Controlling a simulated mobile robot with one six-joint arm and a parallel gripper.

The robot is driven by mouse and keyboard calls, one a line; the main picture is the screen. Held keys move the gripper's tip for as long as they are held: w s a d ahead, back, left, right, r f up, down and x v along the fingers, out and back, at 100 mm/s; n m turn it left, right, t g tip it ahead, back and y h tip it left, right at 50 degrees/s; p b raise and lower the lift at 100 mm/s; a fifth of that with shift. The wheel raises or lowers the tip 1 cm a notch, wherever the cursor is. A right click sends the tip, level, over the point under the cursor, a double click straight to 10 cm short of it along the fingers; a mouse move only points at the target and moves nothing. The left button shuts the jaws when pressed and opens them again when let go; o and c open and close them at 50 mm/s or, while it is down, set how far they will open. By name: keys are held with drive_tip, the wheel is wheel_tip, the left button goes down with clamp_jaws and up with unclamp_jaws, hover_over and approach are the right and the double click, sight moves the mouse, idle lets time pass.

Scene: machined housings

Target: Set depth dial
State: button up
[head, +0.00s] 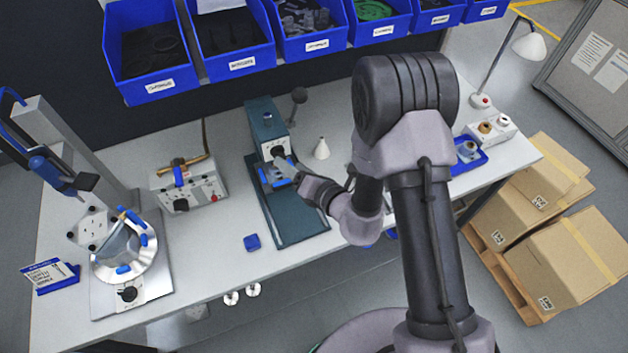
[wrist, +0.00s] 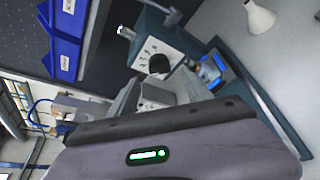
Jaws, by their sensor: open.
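A teal bench machine (head: 265,125) stands at the back middle of the bench on a flat teal base (head: 300,228). Its pale front face carries a round black dial (head: 277,152), which also shows in the wrist view (wrist: 159,64). I cannot read the dial's setting or any label. My gripper (head: 287,166) is open in front of that face. In the wrist view its two grey fingers (wrist: 158,82) point at the dial, one on each side of the line to it. I cannot tell whether they touch it. A blue fixture (head: 274,177) sits just below the dial.
A grey box with a black knob (head: 182,205) and a round-plate station (head: 125,260) stand at left. A small blue block (head: 252,242) lies left of the base. A white cone (head: 321,149) stands right of the machine. Blue bins (head: 235,66) hang behind.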

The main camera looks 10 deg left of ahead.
drive_tip(key=p+v, duration=0.4)
drive_tip(key=v, duration=0.8)
drive_tip(key=shift+s+d, duration=0.15)
drive_tip(key=shift+d, duration=0.1)
